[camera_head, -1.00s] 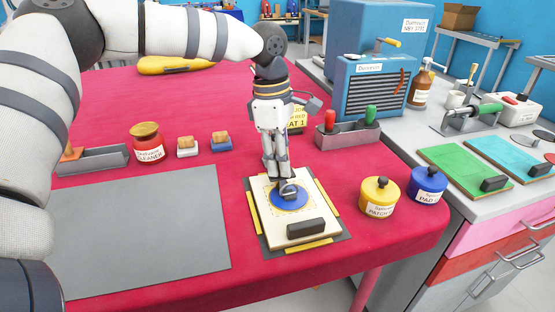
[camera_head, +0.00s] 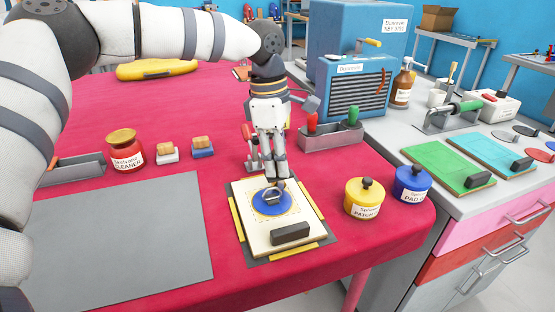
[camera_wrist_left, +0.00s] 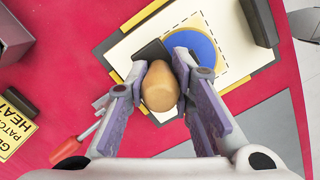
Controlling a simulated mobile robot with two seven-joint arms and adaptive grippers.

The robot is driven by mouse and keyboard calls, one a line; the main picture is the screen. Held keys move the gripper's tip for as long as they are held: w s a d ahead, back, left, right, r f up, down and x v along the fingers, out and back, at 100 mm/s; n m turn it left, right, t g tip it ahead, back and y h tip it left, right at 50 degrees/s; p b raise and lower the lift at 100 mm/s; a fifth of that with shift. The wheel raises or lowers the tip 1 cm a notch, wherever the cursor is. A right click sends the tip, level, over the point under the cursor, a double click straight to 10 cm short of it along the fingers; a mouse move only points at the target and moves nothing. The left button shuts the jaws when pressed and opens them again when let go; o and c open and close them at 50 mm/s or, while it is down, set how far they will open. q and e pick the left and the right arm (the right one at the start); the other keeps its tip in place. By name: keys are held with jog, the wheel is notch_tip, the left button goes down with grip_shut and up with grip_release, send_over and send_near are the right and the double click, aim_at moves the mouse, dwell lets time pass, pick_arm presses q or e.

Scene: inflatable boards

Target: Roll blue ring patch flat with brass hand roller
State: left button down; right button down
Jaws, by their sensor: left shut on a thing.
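The blue ring patch (camera_head: 266,210) lies on a cream board (camera_head: 262,240) inside a dashed outline. It also shows, partly covered, in the left wrist view (camera_wrist_left: 203,32). My left gripper (camera_head: 276,182) is over the far edge of the patch. In the left wrist view it (camera_wrist_left: 160,85) is shut on a rounded tan wooden handle (camera_wrist_left: 160,90), taken to be the hand roller's. A dark grey piece (camera_wrist_left: 152,52) shows beyond the handle, close to the patch. No brass drum can be made out, and contact with the patch is unclear. My right gripper is out of view.
A black block (camera_head: 291,233) sits on the board's near end. Yellow patch (camera_head: 364,200) and blue pad (camera_head: 412,184) jars stand to the right. A grey tray (camera_head: 330,135) with red and green handles is behind. A grey mat (camera_head: 120,245) lies clear on the left.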

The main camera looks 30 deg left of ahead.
pick_arm(q)
notch_tip(320, 180, up, 7)
jog(key=shift+p, duration=0.45)
dwell(0.3)
